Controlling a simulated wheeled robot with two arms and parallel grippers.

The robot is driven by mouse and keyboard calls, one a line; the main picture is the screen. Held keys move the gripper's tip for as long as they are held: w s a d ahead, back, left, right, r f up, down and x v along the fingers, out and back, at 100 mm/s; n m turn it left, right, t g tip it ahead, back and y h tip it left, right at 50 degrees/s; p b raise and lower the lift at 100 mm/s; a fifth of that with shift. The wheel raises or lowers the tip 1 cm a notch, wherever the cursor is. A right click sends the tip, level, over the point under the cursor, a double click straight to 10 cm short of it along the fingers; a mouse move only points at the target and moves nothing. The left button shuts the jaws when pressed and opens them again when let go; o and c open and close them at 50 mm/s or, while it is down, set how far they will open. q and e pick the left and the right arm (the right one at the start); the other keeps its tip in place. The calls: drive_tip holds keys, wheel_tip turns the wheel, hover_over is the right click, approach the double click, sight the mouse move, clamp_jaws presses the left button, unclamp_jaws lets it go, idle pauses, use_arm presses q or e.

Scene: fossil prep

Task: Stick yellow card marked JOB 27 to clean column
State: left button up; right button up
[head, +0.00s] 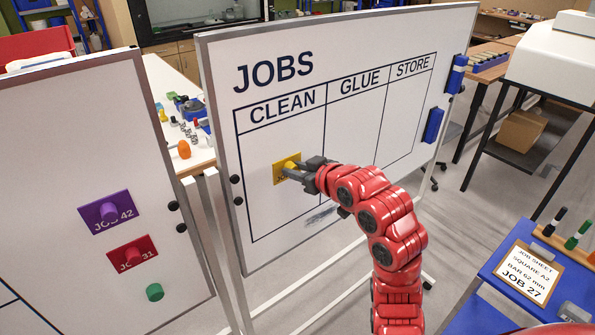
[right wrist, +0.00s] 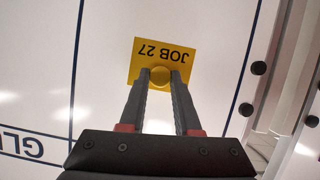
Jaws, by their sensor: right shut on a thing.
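The yellow card (head: 281,172) marked JOB 27 is at the white JOBS board (head: 350,45), inside the CLEAN column (head: 270,215). In the right wrist view the card (right wrist: 142,58) appears upside down, flat against or very close to the board; I cannot tell whether it touches. My right gripper (head: 291,170) is shut on the round yellow knob (right wrist: 159,75) on the card, one finger on each side. The gripper fingers hide part of the card in the head view. My left gripper is not in view.
The GLUE and STORE columns are bare. Another whiteboard at the left carries a purple JOB 42 card (head: 107,212), a red JOB 31 card (head: 132,254) and a green knob (head: 154,292). A blue cart (head: 480,285) with a JOB 27 sheet (head: 528,273) stands at the lower right.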

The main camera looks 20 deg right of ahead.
idle(0.3)
drive_tip(key=o, duration=1)
drive_tip(key=shift+s, duration=0.1)
drive_tip(key=s, duration=0.2)
drive_tip(key=s+d+p, duration=0.1)
drive_tip(key=s, duration=0.1)
drive_tip(key=s+d+p, duration=0.1)
drive_tip(key=s, duration=0.1)
drive_tip(key=shift+s+d, duration=0.15)
drive_tip(key=shift+s, duration=0.1)
drive_tip(key=shift+w, duration=0.15)
